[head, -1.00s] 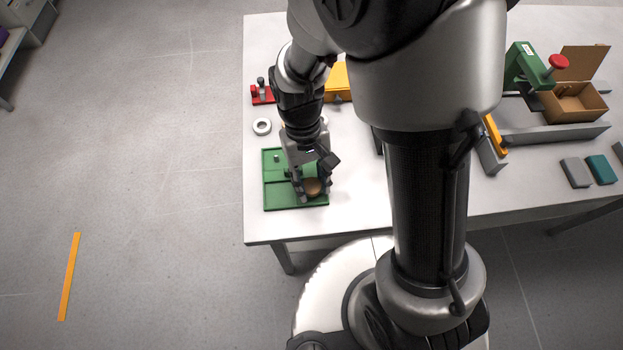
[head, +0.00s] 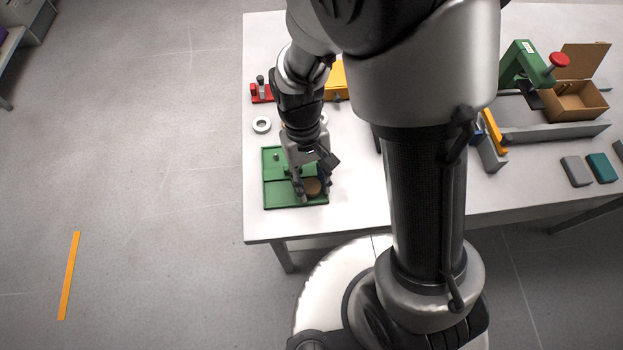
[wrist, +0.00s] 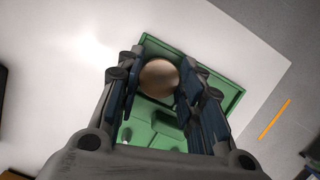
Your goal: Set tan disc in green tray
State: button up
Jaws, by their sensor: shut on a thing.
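The tan disc (head: 312,187) is between the fingers of my gripper (head: 312,190), at the front right part of the green tray (head: 281,195). In the wrist view the disc (wrist: 159,77) sits between the two fingers of my gripper (wrist: 158,85), which are shut on it. The green tray (wrist: 222,62) lies below, with raised walls dividing it into compartments. The disc is over or in the front right compartment; I cannot tell whether it touches the tray floor. My gripper hides part of the tray.
A white ring (head: 261,125) lies behind the tray. A red fixture (head: 261,93) and a yellow box (head: 339,80) stand farther back. On the right are a green press (head: 524,65), a cardboard box (head: 575,101), a grey block (head: 575,171) and a teal block (head: 602,168).

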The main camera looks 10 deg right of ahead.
jog(key=o, duration=1.1)
jog(key=shift+o, duration=0.6)
jog(key=shift+o, duration=1.1)
jog(key=shift+r+p, duration=3.25)
jog(key=shift+r, duration=0.35)
